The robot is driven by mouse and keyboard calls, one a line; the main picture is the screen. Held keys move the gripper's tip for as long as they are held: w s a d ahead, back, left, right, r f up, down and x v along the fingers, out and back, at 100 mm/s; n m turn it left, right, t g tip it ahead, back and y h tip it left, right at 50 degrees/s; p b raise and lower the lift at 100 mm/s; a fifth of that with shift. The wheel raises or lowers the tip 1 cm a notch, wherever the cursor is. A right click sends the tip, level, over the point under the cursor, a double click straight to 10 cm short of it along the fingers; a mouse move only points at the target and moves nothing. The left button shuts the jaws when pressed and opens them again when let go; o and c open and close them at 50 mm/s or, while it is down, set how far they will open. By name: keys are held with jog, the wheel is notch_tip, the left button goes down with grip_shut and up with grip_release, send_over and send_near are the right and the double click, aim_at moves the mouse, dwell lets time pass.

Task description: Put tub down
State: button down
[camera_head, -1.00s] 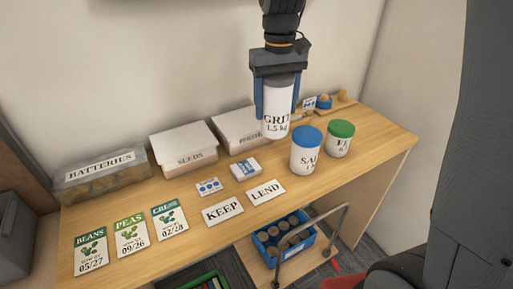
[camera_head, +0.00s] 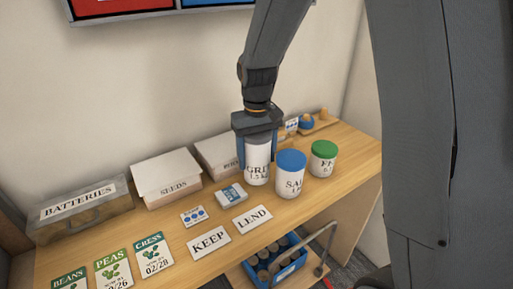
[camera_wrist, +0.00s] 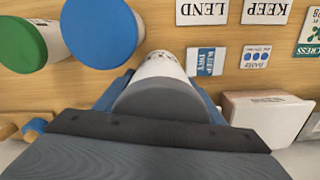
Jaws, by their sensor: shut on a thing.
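The tub (camera_head: 257,166) is white with black lettering that reads like "GRIT 1.5 kg". My gripper (camera_head: 257,158) is shut on it, with one blue finger on each side. The tub is upright, just left of the blue-lidded tub, at or very near the table top (camera_head: 330,193); I cannot tell whether its base touches. In the wrist view the tub (camera_wrist: 160,68) shows between the blue fingers, its near end a grey lid.
A blue-lidded tub (camera_head: 290,175) and a green-lidded tub (camera_head: 323,160) stand to the right. Boxes marked SEEDS (camera_head: 166,176) and BATTERIES (camera_head: 80,208) stand left. KEEP (camera_head: 209,242) and LEND (camera_head: 252,219) cards lie in front.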

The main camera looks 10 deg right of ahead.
jog(key=shift+f, duration=1.2)
jog(key=shift+f, duration=0.15)
jog(key=shift+c, duration=2.4)
grip_release()
